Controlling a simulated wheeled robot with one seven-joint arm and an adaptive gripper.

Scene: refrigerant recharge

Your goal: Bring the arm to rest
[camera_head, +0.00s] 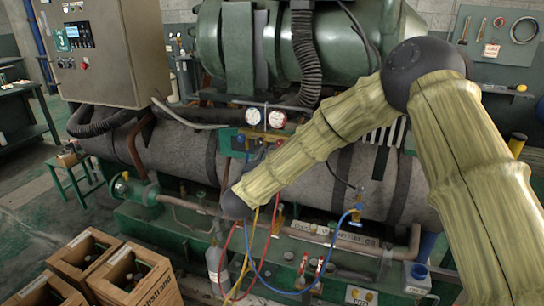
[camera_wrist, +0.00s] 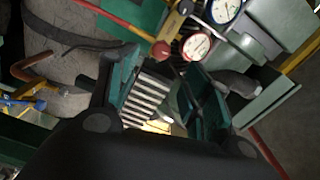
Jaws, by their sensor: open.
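My gripper (camera_wrist: 162,72) shows in the wrist view with its two green finger pads spread apart. No object is clasped between them. Behind the gap are pale ribbed fins and part of the gauge manifold. In the head view my arm, in a tan sleeve, reaches from the right edge over a dark elbow and down to the left. It ends at a dark joint in front of the machine; the gripper itself is not discernible there.
Two round gauges (camera_head: 264,117) sit behind my forearm, also seen in the wrist view (camera_wrist: 197,45). Red, yellow and blue hoses (camera_head: 262,262) hang near the arm's end. A control cabinet (camera_head: 110,60) is at upper left. Wooden crates (camera_head: 85,252) stand at lower left.

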